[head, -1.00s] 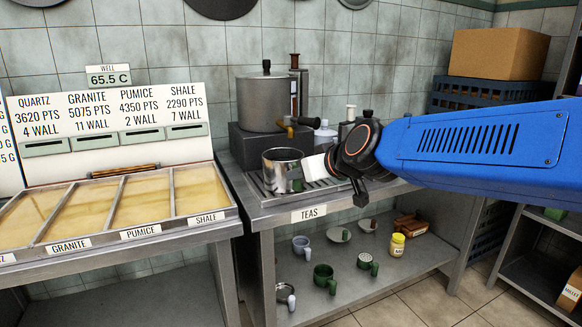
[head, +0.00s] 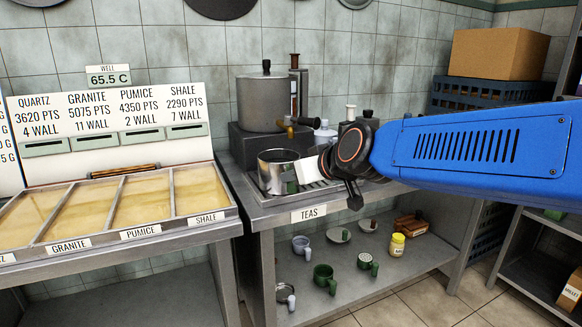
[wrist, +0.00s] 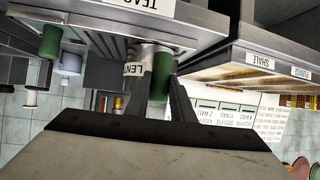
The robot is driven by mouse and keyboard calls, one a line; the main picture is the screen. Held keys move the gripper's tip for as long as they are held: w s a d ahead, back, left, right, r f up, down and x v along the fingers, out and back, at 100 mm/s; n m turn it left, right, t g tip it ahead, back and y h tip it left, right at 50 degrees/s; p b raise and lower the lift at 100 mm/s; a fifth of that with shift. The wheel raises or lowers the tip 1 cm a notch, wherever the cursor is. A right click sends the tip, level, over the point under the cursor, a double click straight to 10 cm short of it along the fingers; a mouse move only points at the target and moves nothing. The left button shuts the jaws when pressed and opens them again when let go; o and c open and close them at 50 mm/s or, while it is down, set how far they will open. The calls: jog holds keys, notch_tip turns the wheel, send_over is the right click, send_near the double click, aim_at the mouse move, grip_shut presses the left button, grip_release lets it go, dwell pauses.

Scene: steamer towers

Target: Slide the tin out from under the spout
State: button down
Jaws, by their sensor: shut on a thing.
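The shiny metal tin (head: 278,178) stands on the slatted drip tray (head: 318,188) of the counter, in front of the large grey urn (head: 264,100). The urn's tap, with its spout (head: 290,132), is just above and behind the tin. My gripper (head: 324,168) reaches in from the right. In the wrist view, my gripper (wrist: 161,92) is shut on the tin's green handle (wrist: 162,75), between its dark fingers. The tin's silver side (wrist: 148,50) shows beyond it. A white label partly hides the contact in the head view.
Several small jars and a dispenser (head: 323,135) stand behind my gripper. The "TEAS" label (head: 309,213) marks the counter's front edge. Cups and a yellow jar (head: 397,245) sit on the shelf below.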

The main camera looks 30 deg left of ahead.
jog(key=c, duration=1.5)
grip_release()
jog(key=shift+o, duration=0.2)
jog(key=shift+f, duration=0.1)
